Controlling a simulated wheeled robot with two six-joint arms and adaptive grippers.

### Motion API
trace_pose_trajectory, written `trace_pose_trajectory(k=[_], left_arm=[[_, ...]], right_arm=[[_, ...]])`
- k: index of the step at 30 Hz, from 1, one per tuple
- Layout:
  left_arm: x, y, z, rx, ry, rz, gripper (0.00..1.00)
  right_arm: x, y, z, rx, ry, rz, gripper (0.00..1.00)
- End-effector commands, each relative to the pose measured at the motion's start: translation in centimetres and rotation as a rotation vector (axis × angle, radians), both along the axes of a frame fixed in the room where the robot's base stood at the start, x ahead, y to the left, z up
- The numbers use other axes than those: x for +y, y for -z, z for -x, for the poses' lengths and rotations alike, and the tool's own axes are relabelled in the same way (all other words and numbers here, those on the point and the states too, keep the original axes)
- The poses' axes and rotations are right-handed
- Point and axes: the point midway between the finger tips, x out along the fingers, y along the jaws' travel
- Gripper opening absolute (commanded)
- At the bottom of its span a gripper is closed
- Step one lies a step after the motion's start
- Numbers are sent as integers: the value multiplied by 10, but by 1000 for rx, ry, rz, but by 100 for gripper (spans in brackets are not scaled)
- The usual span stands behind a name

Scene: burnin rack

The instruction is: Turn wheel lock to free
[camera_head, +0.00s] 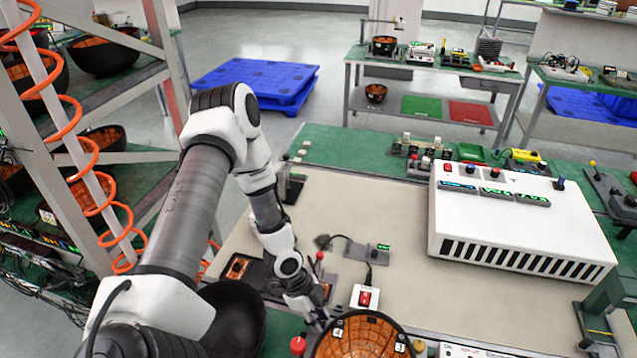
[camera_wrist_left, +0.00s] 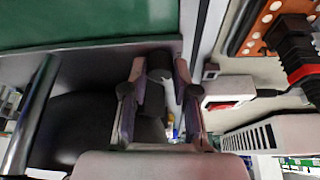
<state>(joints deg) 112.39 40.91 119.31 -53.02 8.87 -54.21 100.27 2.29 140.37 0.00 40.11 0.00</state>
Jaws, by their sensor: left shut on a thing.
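My left gripper (camera_head: 316,316) reaches down to the near edge of the bench, just left of a black bowl-like part (camera_head: 362,336) with an orange gridded inside and number tags. In the left wrist view its two fingers (camera_wrist_left: 159,78) are closed around a small dark grey knob-like piece (camera_wrist_left: 158,66). I cannot tell for sure that this piece is the wheel lock, nor which way it is turned. My right gripper is not in view.
A red rocker switch (camera_head: 366,297) stands close to the gripper; it also shows in the left wrist view (camera_wrist_left: 222,105). A red button (camera_head: 297,345) is near the front edge. A white box (camera_head: 520,222) stands at right. The beige bench middle (camera_head: 350,210) is mostly clear.

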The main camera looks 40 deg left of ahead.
Motion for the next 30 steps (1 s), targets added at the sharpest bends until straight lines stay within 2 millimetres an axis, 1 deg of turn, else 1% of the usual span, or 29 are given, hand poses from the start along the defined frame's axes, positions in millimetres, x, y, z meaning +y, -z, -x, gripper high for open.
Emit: trace_pose_trajectory(k=[1,3,14,15,17,26,29,30], left_arm=[[0,-3,0,1,-6,-1,0],[0,-1,0,1,-14,-1,0],[0,0,-1,-1,-18,0,0],[0,0,-1,-1,-18,0,32],[0,0,-1,-1,-18,0,53],[0,1,-1,-2,-17,-1,53],[0,3,-2,-4,-5,0,53],[0,5,-2,-4,6,1,53]], right_arm=[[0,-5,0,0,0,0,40],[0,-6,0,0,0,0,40],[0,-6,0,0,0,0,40],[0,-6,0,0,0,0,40],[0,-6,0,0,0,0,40],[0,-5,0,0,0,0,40],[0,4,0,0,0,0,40],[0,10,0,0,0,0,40]])
